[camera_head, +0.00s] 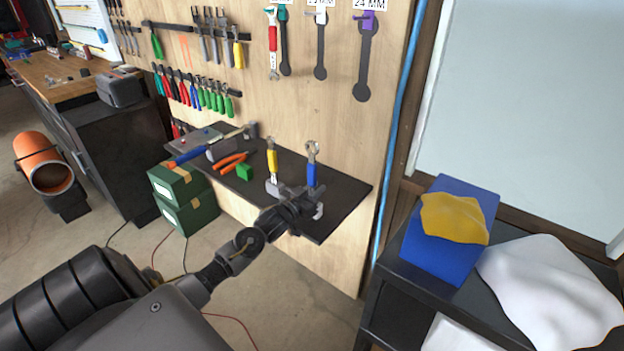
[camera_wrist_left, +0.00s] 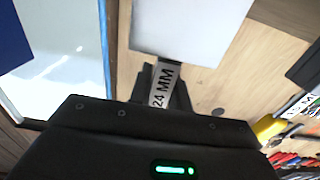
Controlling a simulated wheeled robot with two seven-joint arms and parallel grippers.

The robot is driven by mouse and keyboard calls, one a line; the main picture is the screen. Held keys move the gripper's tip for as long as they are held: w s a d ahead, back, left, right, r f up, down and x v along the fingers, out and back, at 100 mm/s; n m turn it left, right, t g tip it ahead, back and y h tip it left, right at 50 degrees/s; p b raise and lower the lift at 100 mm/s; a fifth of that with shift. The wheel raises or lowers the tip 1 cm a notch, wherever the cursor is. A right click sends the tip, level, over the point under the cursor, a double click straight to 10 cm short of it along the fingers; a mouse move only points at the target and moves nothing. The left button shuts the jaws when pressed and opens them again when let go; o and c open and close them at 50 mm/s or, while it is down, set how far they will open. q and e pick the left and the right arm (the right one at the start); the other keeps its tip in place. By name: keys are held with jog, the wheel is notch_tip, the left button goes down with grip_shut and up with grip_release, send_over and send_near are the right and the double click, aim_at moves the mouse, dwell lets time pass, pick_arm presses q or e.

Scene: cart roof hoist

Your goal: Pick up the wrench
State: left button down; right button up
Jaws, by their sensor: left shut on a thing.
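A wrench with a blue handle (camera_head: 311,174) and a silver head stands upright at the front of the dark shelf (camera_head: 340,197) on the wooden panel. My left gripper (camera_head: 303,202) reaches it from below and is shut on its lower handle; the jaws hide part of the contact. A yellow-handled tool (camera_head: 272,160) stands upright just to the left. In the left wrist view, the black gripper body covers the bottom, a 24 MM label (camera_wrist_left: 163,86) shows above it, and the held part is hard to make out. My right gripper is not in view.
Orange-handled pliers (camera_head: 233,161), a green block (camera_head: 244,172) and a hammer (camera_head: 205,149) lie on the shelf to the left. Tools hang on the panel above. A blue box (camera_head: 447,247) with a yellow cloth (camera_head: 454,218) stands on a dark table to the right.

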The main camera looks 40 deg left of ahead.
aim_at(309, 166)
pick_arm(q)
jog(key=shift+r, duration=0.25)
notch_tip(309, 166, up, 10)
jog(key=shift+f+b, duration=0.2)
jog(key=shift+b, duration=0.35)
dwell(0.6)
